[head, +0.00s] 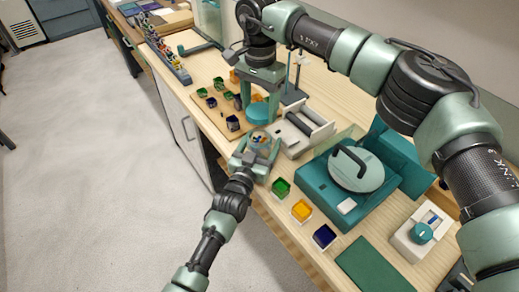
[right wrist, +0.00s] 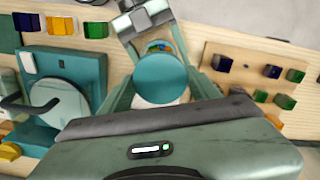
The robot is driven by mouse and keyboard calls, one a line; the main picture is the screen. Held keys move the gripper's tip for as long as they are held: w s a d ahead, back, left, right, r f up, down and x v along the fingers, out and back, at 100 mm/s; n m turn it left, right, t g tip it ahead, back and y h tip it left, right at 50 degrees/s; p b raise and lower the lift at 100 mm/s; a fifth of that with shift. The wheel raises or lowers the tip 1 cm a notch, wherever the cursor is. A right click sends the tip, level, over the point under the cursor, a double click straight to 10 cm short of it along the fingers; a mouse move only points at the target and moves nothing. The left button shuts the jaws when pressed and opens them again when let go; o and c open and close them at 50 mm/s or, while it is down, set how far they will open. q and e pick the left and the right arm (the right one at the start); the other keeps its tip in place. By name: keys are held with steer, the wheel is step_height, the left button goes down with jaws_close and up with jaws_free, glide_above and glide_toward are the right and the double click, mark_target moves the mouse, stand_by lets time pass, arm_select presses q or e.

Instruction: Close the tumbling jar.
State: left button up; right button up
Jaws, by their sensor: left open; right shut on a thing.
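The jar (head: 261,139) is a small clear container with coloured pieces inside, near the front edge of the bench. It shows partly in the right wrist view (right wrist: 158,46), where the lid covers the rest. My right gripper (head: 259,97) is shut on the round teal lid (head: 257,115), seen between its fingers in the right wrist view (right wrist: 161,78). The lid is held near the jar; whether they touch I cannot tell. My left gripper (head: 255,155) is open at the jar, on its front side; the jar's base is hidden by it.
A teal machine with a round lid and black handle (head: 356,170) stands to the right. Green, yellow and blue bins (head: 301,210) line the front edge. A wooden board (head: 213,106) with several coloured cubes lies left. A white tray (head: 300,131) stands close behind the jar.

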arm_select(q)
jaws_close()
arm_select(e)
glide_above(259, 129)
steer(key=s, duration=0.3)
steer(key=shift+f, duration=2.45)
steer(key=shift+f, duration=0.9)
steer(key=shift+f, duration=0.6)
